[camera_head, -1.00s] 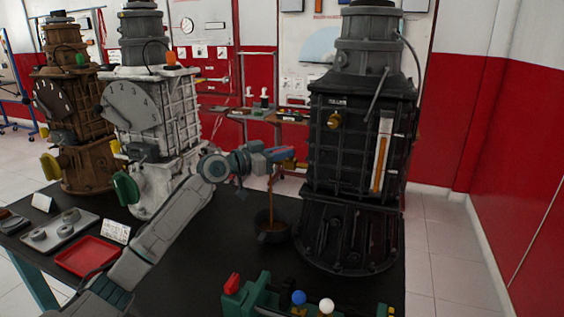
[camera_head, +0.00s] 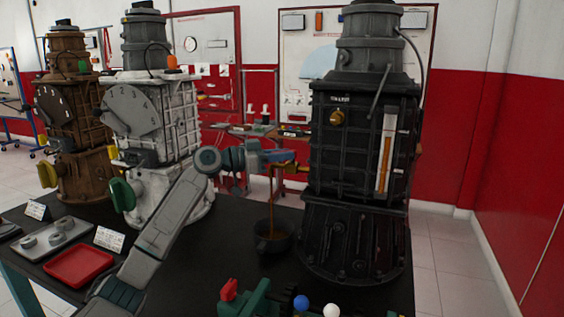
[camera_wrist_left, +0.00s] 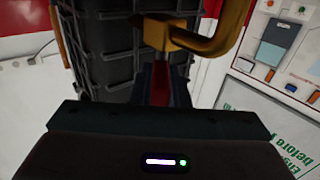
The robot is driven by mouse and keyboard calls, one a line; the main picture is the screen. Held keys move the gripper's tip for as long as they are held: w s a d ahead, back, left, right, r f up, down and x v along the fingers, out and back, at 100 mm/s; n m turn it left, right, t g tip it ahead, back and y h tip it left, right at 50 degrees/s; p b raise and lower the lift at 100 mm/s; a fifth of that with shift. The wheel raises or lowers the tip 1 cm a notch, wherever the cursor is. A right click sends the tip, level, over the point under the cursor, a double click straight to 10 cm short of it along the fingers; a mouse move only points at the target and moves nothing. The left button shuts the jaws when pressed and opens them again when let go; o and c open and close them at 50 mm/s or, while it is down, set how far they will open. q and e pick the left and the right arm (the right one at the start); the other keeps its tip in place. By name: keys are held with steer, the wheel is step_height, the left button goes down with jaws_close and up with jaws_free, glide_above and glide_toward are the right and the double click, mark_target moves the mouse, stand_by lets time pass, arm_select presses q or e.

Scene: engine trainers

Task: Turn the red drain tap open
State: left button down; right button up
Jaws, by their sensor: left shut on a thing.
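The black engine trainer (camera_head: 345,150) stands on the dark table, with a brass tap body (camera_head: 294,168) on its left side. My left gripper (camera_head: 284,157) reaches in from the left and is at the tap. In the left wrist view the red tap handle (camera_wrist_left: 160,88) lies between the fingers, which are shut on it, under a brass pipe (camera_wrist_left: 195,38). A thin brown stream (camera_head: 271,200) runs down below the gripper into a dark pot (camera_head: 284,244) on the table. My right gripper is not in view.
A white trainer (camera_head: 150,150) and a brown trainer (camera_head: 75,120) stand at the left. A red tray (camera_head: 78,266) and a grey tray (camera_head: 55,238) lie at front left. A green fixture (camera_head: 250,299) with blue and white balls stands at the front edge.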

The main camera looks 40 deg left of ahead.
arm_select(q)
steer(key=shift+w+a+m+g+h+b, duration=0.1)
steer(key=shift+m+g+h+b, duration=0.4)
steer(key=shift+g+h, duration=0.1)
steer(key=shift+w+a+m+g+h+b, duration=0.1)
steer(key=shift+m+g+h+b, duration=0.4)
steer(key=shift+h, duration=0.1)
steer(key=m+g+h, duration=0.2)
steer(key=shift+w+a+r+g, duration=0.1)
steer(key=shift+w+a+g, duration=0.1)
steer(key=shift+w+g, duration=0.1)
steer(key=shift+w+m+g+h, duration=0.1)
steer(key=shift+m+g+h, duration=0.5)
steer(key=shift+m+g, duration=0.4)
steer(key=shift+w+a+m+g+h+p, duration=0.2)
steer(key=shift+m+g, duration=0.25)
steer(key=shift+g, duration=0.35)
steer(key=shift+d+m+g+h+p, duration=0.1)
steer(key=shift+m+g+h, duration=0.3)
steer(key=shift+g, duration=0.4)
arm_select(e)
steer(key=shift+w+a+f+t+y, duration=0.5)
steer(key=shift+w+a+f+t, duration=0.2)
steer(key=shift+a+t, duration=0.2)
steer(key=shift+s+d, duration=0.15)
arm_select(q)
steer(key=c, duration=1.4)
jaws_free()
